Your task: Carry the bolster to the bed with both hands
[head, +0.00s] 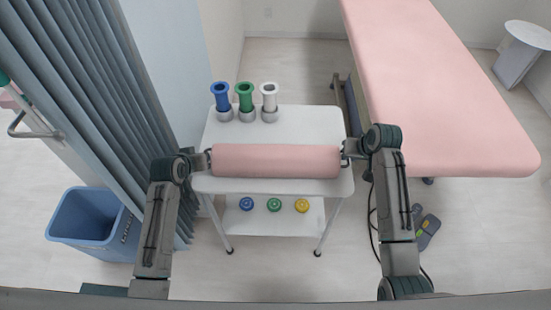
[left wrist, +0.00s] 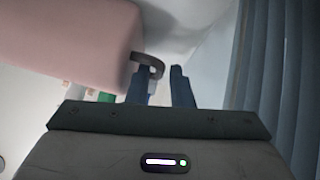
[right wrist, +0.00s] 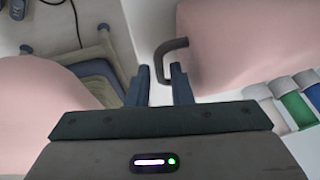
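The pink bolster (head: 275,161) lies across the front of the white trolley top (head: 300,122), with a dark handle at each end. My left gripper (head: 203,156) is at its left end. In the left wrist view the left handle (left wrist: 152,60) reaches to the fingertips (left wrist: 160,72), which stand apart. My right gripper (head: 348,150) is at the right end. In the right wrist view the right handle (right wrist: 163,51) lies at the open fingertips (right wrist: 161,70). Neither gripper is visibly closed on a handle. The bed (head: 445,80) has a pink top and stands at the right.
Blue, green and white bottle-like items (head: 244,98) stand in holders behind the bolster. Several coloured discs (head: 274,205) lie on the lower shelf. A blue bin (head: 90,222) and a grey curtain (head: 85,80) are at left. A cable and a pedal (head: 428,230) lie on the floor right.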

